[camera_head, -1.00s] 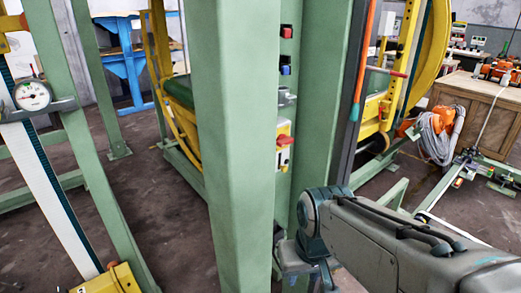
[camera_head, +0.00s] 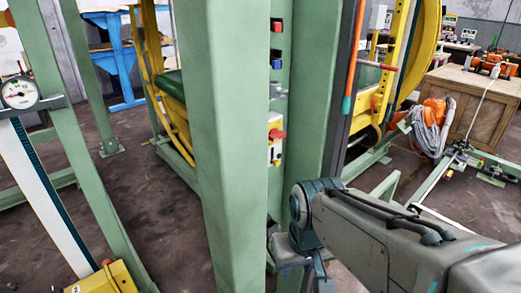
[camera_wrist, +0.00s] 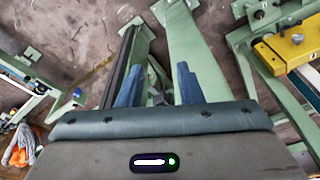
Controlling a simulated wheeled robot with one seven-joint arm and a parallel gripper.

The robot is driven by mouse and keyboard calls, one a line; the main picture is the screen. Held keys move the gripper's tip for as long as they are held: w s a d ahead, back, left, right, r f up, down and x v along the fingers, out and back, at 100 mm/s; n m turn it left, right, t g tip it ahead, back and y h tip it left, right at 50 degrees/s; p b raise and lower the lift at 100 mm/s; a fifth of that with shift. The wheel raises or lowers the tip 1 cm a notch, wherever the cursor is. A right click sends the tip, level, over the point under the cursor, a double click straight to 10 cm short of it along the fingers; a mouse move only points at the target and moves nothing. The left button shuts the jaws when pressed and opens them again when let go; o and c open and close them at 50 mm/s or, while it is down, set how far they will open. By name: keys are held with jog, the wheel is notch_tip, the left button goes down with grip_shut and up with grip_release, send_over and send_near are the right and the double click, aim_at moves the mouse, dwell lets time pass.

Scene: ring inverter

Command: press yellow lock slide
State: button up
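A yellow block (camera_head: 104,279) sits low at the left of the head view, at the foot of a slanted white-and-teal strip. In the wrist view, a yellow block with a black knob (camera_wrist: 287,49) lies at the upper right on a green frame. I cannot tell for certain which yellow part is the lock slide. My gripper (camera_wrist: 158,84) shows two blue fingers standing apart with nothing held between them. It points toward green beams and the floor, well left of the yellow block in the wrist view. In the head view my arm hides the fingertips.
A thick green column (camera_head: 225,150) stands mid-view, just left of my arm. A round gauge (camera_head: 19,92) is at the left. A wooden crate (camera_head: 460,98) and coiled hose stand at the right.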

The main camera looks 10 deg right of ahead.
dwell(0.3)
grip_shut()
jog(key=shift+d, duration=0.1)
